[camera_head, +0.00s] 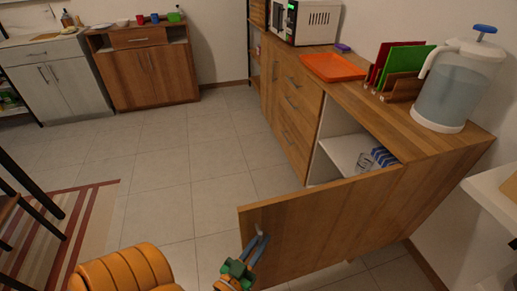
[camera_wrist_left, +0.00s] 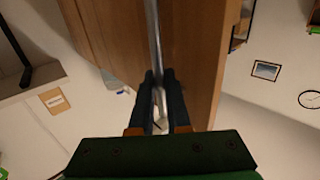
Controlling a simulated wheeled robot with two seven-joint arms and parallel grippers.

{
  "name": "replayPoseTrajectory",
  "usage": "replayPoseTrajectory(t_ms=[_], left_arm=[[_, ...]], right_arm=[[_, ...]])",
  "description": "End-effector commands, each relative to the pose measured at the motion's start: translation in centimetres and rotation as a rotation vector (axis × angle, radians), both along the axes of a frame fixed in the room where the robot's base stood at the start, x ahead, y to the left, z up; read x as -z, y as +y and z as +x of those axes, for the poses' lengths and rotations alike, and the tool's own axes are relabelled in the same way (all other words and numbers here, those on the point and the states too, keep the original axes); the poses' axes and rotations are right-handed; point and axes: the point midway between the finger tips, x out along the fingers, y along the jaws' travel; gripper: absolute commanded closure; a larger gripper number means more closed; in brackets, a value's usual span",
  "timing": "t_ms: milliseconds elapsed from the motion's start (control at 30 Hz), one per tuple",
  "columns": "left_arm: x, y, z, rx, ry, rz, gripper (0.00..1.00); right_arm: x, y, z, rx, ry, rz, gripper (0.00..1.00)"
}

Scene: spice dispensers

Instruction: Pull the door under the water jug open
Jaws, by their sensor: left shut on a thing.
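The water jug (camera_head: 455,82), clear with a white lid and blue knob, stands on the right end of the wooden cabinet's top. The wooden door (camera_head: 325,225) below it stands wide open, swung out toward me, and the shelf inside shows. My left gripper (camera_head: 258,243) is at the door's free end, shut on the metal door handle. In the left wrist view the handle (camera_wrist_left: 153,40) runs between the dark fingers (camera_wrist_left: 158,98), with the wooden door behind it. My right gripper is not in view.
Inside the cabinet, a glass (camera_head: 364,162) and a blue-white box (camera_head: 383,157) sit on the white shelf (camera_head: 345,150). An orange tray (camera_head: 332,67), red and green boards (camera_head: 403,62) and a microwave (camera_head: 306,22) are on top. The tiled floor (camera_head: 165,165) left of the door is clear.

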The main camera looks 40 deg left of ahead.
Motion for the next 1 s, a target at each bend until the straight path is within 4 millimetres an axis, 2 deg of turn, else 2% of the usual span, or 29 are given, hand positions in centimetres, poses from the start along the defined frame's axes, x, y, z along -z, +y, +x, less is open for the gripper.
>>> replayPoseTrajectory(t_ms=[233,267,367,667,900,1000], left_arm=[[0.0,-0.1,0.1,0.001,-0.002,-0.001,1.00],[0.0,-0.1,0.1,0.001,-0.002,-0.001,0.83],[0.0,-0.1,0.1,0.001,-0.002,-0.001,0.56],[0.1,-0.1,-0.5,0.001,0.000,-0.001,0.55],[0.2,-1.0,-5.4,0.001,0.003,-0.002,0.55],[0.1,-1.2,-6.6,0.001,0.001,-0.001,0.55]], right_arm=[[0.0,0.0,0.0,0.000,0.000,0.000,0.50],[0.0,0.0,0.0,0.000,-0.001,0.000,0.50],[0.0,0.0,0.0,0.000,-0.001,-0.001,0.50],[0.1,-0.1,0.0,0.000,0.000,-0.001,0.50],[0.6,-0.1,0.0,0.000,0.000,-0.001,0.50],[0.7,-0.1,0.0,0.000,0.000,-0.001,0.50]])
